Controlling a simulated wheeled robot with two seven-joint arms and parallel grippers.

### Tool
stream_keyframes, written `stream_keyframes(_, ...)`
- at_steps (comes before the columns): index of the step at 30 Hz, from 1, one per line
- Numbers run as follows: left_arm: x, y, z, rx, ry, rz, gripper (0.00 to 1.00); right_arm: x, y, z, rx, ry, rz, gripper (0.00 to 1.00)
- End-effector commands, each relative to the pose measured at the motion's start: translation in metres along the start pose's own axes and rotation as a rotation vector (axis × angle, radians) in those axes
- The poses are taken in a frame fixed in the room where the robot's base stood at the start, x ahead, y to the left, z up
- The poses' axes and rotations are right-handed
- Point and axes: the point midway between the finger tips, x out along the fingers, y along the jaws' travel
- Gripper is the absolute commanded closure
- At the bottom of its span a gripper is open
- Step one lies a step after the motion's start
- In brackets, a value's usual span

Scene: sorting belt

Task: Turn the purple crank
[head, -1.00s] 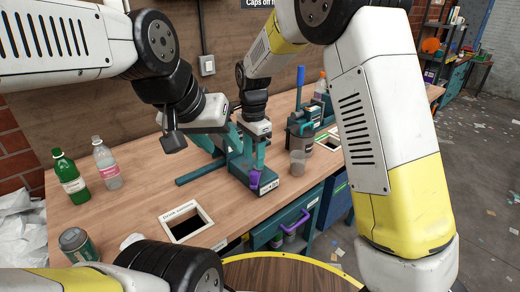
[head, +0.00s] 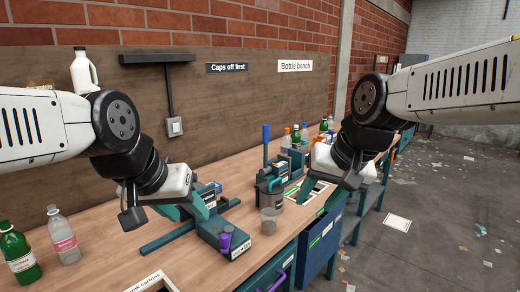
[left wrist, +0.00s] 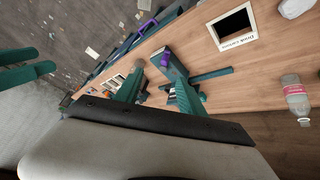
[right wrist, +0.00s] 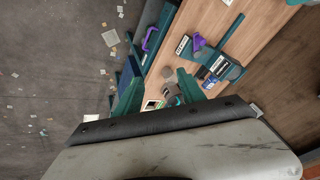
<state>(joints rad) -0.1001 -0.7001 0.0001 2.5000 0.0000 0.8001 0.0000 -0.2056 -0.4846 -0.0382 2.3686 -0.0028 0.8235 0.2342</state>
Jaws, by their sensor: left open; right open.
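The purple crank (head: 225,240) stands at the front end of a teal bench device (head: 237,248) with a white label. It also shows in the left wrist view (left wrist: 165,59) and in the right wrist view (right wrist: 198,42). My left gripper (head: 206,208) is open and empty above the device, behind the crank in the head view; it hides part of the device. My right gripper (head: 304,193) is open and empty, well to the right of the crank, past the grey pot. Neither gripper touches the crank.
A clear cup (head: 268,221) and a grey pot (head: 271,196) stand right of the device. A blue-handled lever (head: 266,146) rises behind. Green (head: 17,256) and clear (head: 64,238) bottles stand at left. A framed bench opening (head: 155,284) lies in front. A purple drawer handle (head: 278,282) is below.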

Motion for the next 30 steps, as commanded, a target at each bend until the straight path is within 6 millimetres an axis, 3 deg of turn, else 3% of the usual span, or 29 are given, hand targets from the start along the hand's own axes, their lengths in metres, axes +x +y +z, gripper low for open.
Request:
stream_keyframes(6,0.000,0.000,0.000,0.000,0.000,0.000,0.53,-0.019,0.022,0.032,-0.143,0.097,0.027,0.53)
stream_keyframes(14,0.012,0.000,-0.014,-0.071,-0.055,0.018,0.53,-0.021,0.026,0.038,-0.179,0.114,0.035,0.53)
stream_keyframes(20,0.057,-0.002,-0.049,-0.279,-0.204,0.015,0.53,-0.021,0.026,0.038,-0.178,0.113,0.035,0.53)
stream_keyframes(30,0.171,-0.008,-0.086,-0.617,-0.416,-0.184,0.53,-0.021,0.025,0.038,-0.177,0.113,0.035,0.53)
